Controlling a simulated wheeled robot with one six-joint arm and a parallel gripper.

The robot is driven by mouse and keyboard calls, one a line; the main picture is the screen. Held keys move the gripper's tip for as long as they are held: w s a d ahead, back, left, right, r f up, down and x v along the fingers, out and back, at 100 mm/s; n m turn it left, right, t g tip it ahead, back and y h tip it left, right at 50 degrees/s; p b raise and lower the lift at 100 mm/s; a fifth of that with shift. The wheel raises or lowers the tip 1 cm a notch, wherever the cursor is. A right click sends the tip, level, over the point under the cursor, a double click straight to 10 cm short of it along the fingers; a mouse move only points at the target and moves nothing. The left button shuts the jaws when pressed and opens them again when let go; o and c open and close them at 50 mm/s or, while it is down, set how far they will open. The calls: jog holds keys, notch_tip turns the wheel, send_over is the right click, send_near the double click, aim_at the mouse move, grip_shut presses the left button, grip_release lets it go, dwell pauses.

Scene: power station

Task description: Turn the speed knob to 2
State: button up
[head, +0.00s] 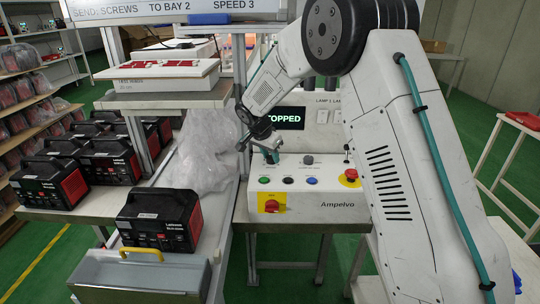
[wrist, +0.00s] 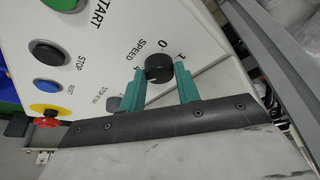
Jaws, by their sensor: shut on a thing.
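The speed knob (wrist: 158,68) is a round black knob on a white panel, under the word SPEED in the wrist view. A 0 and a 1 show beside it; its pointer setting cannot be read. My gripper (wrist: 160,76) has its two teal fingers on opposite sides of the knob, shut on it. In the head view my gripper (head: 268,152) reaches down to the white control box (head: 338,204), hiding the knob there. The display (head: 287,118) behind it reads STOPPED, its first letter partly covered.
The panel carries green (head: 264,180), black (head: 288,180) and blue (head: 312,181) buttons. A red emergency button (head: 350,175) sits at right, a red switch (head: 271,206) on the front. Another dark knob (head: 308,160) stands close by.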

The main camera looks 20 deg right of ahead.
jog(key=shift+n, duration=0.3)
jog(key=n+y, duration=0.1)
jog(key=n, duration=0.1)
jog(key=n+t, duration=0.1)
jog(key=n, duration=0.2)
jog(key=shift+s+d+n+t+y, duration=0.1)
jog(key=shift+s+n+t+y, duration=0.05)
jog(key=shift+n+t+y, duration=0.2)
jog(key=n+y, duration=0.2)
jog(key=n, duration=0.3)
jog(key=shift+d, duration=0.15)
jog(key=n+y, duration=0.1)
jog(key=n, duration=0.2)
jog(key=n+y, duration=0.1)
jog(key=n, duration=0.2)
jog(key=shift+d+n+y, duration=0.2)
jog(key=shift+n+y, duration=0.05)
jog(key=n+g+y, duration=0.1)
jog(key=n+g, duration=0.1)
jog(key=n, duration=0.3)
jog(key=shift+n, duration=0.4)
jog(key=shift+d+g, duration=0.1)
jog(key=shift+g, duration=0.15)
jog(key=o, duration=1)
jog(key=shift+c, duration=0.2)
jog(key=shift+y, duration=0.3)
